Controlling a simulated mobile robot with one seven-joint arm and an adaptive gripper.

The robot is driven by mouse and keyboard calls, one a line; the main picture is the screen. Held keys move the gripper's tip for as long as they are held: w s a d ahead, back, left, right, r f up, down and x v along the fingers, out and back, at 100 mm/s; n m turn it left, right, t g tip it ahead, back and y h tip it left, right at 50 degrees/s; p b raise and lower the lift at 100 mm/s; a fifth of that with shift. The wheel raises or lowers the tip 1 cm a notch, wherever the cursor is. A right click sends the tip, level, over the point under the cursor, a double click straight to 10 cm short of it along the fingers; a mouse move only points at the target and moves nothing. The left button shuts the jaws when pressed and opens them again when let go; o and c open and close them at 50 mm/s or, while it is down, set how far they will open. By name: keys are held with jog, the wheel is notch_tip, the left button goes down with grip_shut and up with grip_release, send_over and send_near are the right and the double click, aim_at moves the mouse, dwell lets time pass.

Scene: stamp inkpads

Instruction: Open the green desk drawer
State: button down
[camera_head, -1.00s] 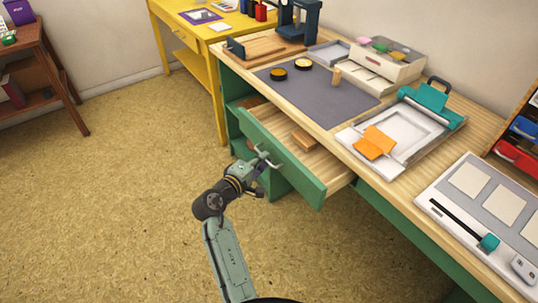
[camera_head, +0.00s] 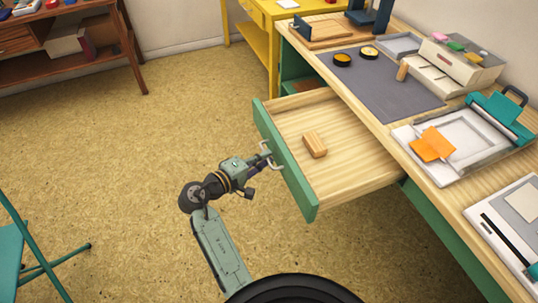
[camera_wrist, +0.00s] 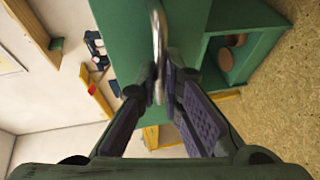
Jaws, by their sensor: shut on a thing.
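The green desk drawer (camera_head: 285,160) is pulled well out from the desk in the head view. Its pale wood floor shows, and a small wooden block (camera_head: 315,144) lies inside. A metal bar handle (camera_head: 267,157) is on the middle of its green front. My gripper (camera_head: 260,162) is at this handle, shut on it. In the wrist view the handle (camera_wrist: 158,45) stands between my two purple-padded fingers (camera_wrist: 165,98), with the green front (camera_wrist: 185,25) beyond. The exact contact of the fingertips is partly hidden.
The desk top (camera_head: 385,122) holds a grey mat (camera_head: 386,84), ink pads, a teal-handled press (camera_head: 497,120) and an orange piece (camera_head: 433,146). A teal chair (camera_head: 12,255) stands at the lower left. The floor (camera_head: 130,150) left of the drawer is clear.

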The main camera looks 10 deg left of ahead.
jog(key=c, duration=1.7)
grip_release()
jog(key=v, duration=1.2)
